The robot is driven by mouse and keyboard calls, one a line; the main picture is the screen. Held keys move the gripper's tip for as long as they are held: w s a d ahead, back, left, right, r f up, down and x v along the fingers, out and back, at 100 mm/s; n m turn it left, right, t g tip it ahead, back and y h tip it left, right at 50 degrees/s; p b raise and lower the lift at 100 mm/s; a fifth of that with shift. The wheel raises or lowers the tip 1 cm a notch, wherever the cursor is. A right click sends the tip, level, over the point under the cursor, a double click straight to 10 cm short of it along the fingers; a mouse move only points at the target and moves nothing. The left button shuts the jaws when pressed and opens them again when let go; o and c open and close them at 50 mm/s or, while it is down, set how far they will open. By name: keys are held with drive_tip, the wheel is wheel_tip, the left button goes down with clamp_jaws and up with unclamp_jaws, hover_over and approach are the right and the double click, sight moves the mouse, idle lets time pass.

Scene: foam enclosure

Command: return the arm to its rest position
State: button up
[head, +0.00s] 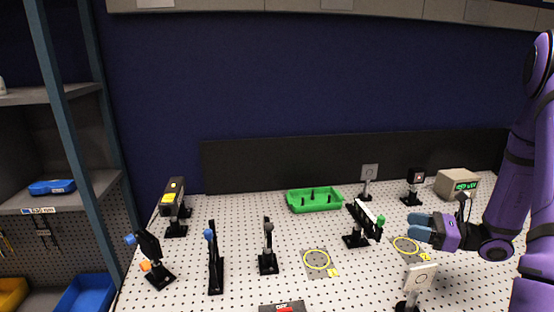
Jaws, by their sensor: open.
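My gripper (420,227) is at the right of the head view, on the end of my purple arm. Its blue fingers point left, above the perforated white table (345,283). The fingers are apart, with nothing seen between them. A yellow ring mark (406,246) on the table shows just below and left of the gripper in the picture. A black post-mounted holder with a green knob (380,222) stands to the left of the fingertips, apart from them.
A white plate on a post (421,276) stands in front of my gripper. A meter box (457,183) and black-headed mount (414,183) stand behind. A green tray (314,201) sits at the back middle. Several mounts, including a blue-knobbed post (213,257), stand left. Shelving (62,90) borders the left.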

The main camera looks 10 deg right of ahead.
drive_tip(key=s+a+r+n+g+h, duration=0.4)
drive_tip(key=s+a+r+n+g, duration=0.5)
drive_tip(key=a+r+n, duration=0.4)
drive_tip(key=s+a+r+n+t+h, duration=0.1)
drive_tip(key=s+r+n+t+h, duration=0.3)
drive_tip(key=s+r+n+h, duration=0.6)
drive_tip(key=shift+s+a+r+n+t+h, duration=0.3)
drive_tip(key=shift+s+a+r+n+h, duration=0.15)
drive_tip(key=shift+s+n, duration=0.35)
drive_tip(key=shift+f, duration=0.1)
